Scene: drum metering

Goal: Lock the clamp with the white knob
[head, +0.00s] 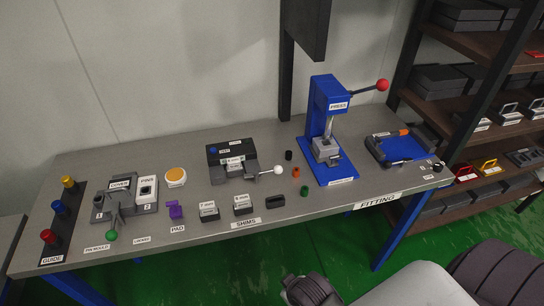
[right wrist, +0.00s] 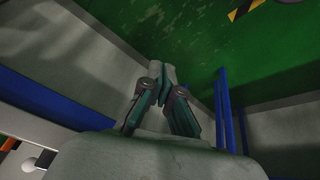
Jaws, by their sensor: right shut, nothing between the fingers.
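The clamp with the white knob (head: 279,169) is on the test fixture (head: 232,160) near the middle of the bench in the head view. Its handle lies low and points right, with the white knob at its end. The clamp's grey body (head: 241,172) sits at the front of the fixture; I cannot tell whether it is locked. My right gripper (right wrist: 162,73) is shut and empty in the right wrist view, over the green floor and away from the clamp. My left gripper is not in view.
A blue press (head: 326,120) with a red knob stands right of the fixture. Shim blocks (head: 209,211) stand in front. A green-knobbed clamp (head: 112,234) is at the left. A shelf rack (head: 470,110) stands at the right.

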